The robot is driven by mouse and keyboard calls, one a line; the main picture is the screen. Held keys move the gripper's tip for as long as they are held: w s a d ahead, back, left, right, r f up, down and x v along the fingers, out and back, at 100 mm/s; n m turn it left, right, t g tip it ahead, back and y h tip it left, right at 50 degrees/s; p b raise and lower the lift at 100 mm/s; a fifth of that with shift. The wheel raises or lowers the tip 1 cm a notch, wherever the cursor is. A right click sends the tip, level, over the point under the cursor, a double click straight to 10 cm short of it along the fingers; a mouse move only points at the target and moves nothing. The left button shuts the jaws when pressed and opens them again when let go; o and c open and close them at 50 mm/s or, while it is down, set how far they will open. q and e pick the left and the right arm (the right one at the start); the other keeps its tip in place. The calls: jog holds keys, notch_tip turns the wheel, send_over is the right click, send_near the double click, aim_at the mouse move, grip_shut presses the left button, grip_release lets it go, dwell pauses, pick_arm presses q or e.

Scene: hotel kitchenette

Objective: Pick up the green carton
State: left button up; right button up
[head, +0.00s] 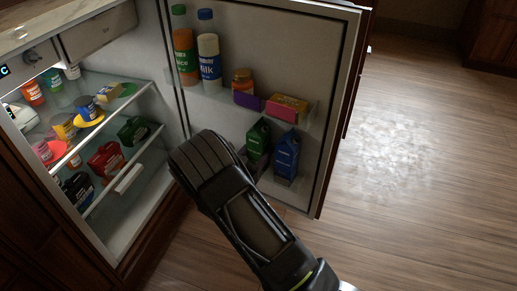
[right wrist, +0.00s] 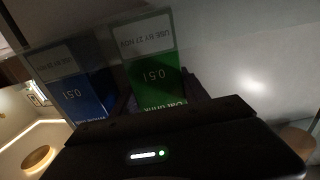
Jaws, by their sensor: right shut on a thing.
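The green carton (head: 259,139) stands in the lower door shelf of the open fridge, beside a blue carton (head: 286,157). My right arm reaches down to it from the lower right in the head view, and its gripper hides the carton's lower left part. In the right wrist view the green carton (right wrist: 153,71) is directly in front of my right gripper (right wrist: 160,104), with a label reading 0.5l. The gripper is shut on it; the fingers are mostly hidden behind the wrist housing. The blue carton (right wrist: 86,92) is close beside it. My left gripper is not in view.
The upper door shelf holds an orange-green bottle (head: 184,57), a milk bottle (head: 209,61), a jar (head: 242,80) and small boxes. The fridge shelves (head: 140,150) at left hold jars and packages. The wooden floor (head: 420,170) at right is clear.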

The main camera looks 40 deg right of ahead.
grip_shut()
jog(key=shift+r, duration=0.1)
